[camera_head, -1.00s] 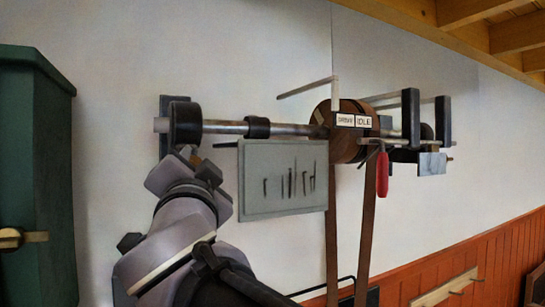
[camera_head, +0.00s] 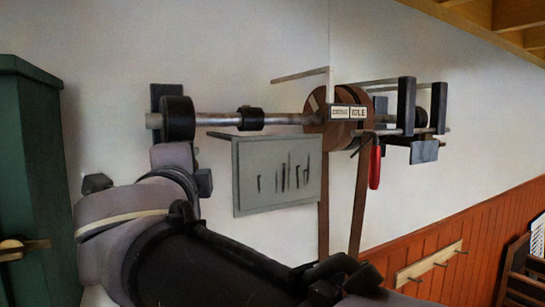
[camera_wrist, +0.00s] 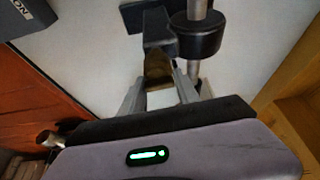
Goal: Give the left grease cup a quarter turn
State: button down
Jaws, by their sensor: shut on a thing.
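The left grease cup (camera_wrist: 157,66) shows in the wrist view as a brownish, brass-coloured piece below a dark block beside the black bearing collar (camera_wrist: 197,38). My gripper (camera_wrist: 158,92) is shut on it, one finger on each side. The fingers and the white palm hide its lower part. In the head view, the left bearing (camera_head: 178,118) sits on the shaft near its left end. My wrist is just below it and hides the cup and the fingertips there.
The shaft (camera_head: 275,119) runs right to brown pulleys with belts and a drive/idle sign (camera_head: 347,112). A grey tool panel (camera_head: 240,180) hangs close right of my wrist. A green cabinet (camera_head: 45,160) stands at the left. A red handle (camera_head: 375,167) hangs farther right.

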jog(key=shift+m, duration=0.4)
jog(key=c, duration=1.3)
grip_release()
jog(key=o, duration=0.4)
jog(key=shift+w+a, duration=0.1)
jog(key=shift+a, duration=0.05)
